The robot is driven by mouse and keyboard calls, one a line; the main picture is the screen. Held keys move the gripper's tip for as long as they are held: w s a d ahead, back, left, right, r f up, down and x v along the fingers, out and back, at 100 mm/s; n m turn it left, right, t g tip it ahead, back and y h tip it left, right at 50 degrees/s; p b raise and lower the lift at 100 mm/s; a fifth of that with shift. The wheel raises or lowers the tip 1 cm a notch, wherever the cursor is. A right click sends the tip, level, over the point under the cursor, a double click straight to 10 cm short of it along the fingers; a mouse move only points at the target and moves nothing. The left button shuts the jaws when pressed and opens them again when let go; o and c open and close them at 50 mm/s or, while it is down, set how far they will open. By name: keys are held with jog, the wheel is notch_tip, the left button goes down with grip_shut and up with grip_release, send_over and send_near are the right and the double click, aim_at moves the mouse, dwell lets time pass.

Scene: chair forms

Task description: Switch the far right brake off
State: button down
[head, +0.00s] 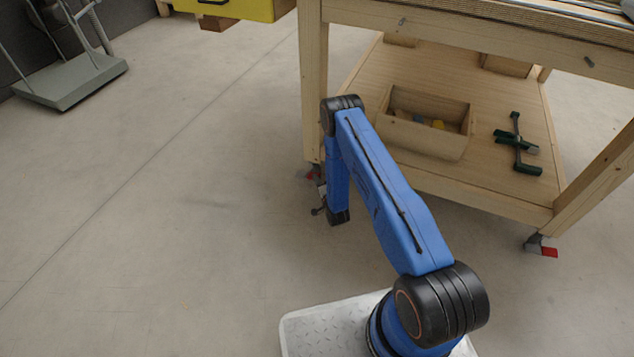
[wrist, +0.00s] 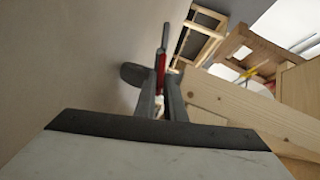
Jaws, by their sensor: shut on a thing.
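A wooden workbench (head: 450,190) stands on casters. A red brake lever (head: 309,175) shows at the foot of its left leg in the head view, partly hidden by my arm. Another red brake lever (head: 541,250) sits on the caster below the right leg. My gripper (head: 318,210) is low by the left leg, small and partly hidden in the head view. In the wrist view, my gripper's two grey fingers (wrist: 160,82) are shut on the red lever (wrist: 161,62), one on each side. A dark wheel (wrist: 133,74) shows just left of them.
An open wooden box (head: 425,140) with small items and a green-and-black clamp (head: 517,145) lie on the bench's lower shelf. A grey platform cart (head: 72,80) stands at the far left, with a yellow case (head: 240,8) at the top. The floor left of my arm is clear.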

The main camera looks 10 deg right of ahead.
jog(key=c, duration=1.8)
grip_release()
jog(key=shift+c, duration=0.2)
jog(key=shift+s, duration=0.15)
jog(key=v, duration=1.7)
jog(key=shift+s, duration=0.1)
